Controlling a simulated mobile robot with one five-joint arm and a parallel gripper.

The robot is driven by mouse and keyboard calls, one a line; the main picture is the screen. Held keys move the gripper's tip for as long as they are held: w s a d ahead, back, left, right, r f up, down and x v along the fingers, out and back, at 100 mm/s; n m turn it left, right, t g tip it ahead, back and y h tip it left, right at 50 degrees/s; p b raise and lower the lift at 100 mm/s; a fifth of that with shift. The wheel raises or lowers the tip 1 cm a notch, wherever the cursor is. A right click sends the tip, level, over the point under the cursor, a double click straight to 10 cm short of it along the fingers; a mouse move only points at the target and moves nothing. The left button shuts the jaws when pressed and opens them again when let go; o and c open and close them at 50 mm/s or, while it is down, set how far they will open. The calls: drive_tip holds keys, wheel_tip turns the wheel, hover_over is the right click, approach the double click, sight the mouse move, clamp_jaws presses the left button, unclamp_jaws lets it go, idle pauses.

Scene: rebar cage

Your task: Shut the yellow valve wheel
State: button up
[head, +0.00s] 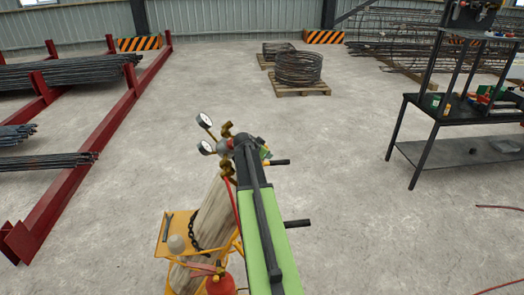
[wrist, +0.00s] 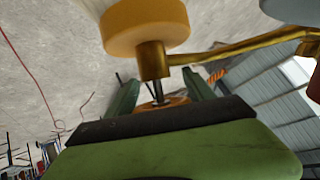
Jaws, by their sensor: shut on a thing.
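In the wrist view my gripper (wrist: 157,88) has one dark green finger on each side of the yellow valve wheel (wrist: 174,101). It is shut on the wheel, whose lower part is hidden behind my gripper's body. A thin stem joins the wheel to the brass valve body (wrist: 152,60), below a thick yellow collar (wrist: 146,26). In the head view, my arm reaches to the top of the pale gas cylinder (head: 212,218) and hides the wheel there.
Two gauges (head: 205,121) stick up left of the valve. The cylinder stands in a yellow cart (head: 178,232) with a chain. A red rack (head: 95,140) of bars is at left, a black workbench (head: 465,112) at right. The floor beyond is clear up to wire coils (head: 298,68).

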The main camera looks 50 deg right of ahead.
drive_tip(key=shift+a+f, duration=0.1)
drive_tip(key=o, duration=1.3)
drive_tip(key=shift+w, duration=0.1)
drive_tip(key=shift+o, duration=0.3)
drive_tip(key=p+v, duration=1.1)
drive_tip(key=v, duration=0.6)
drive_tip(key=shift+a, duration=0.15)
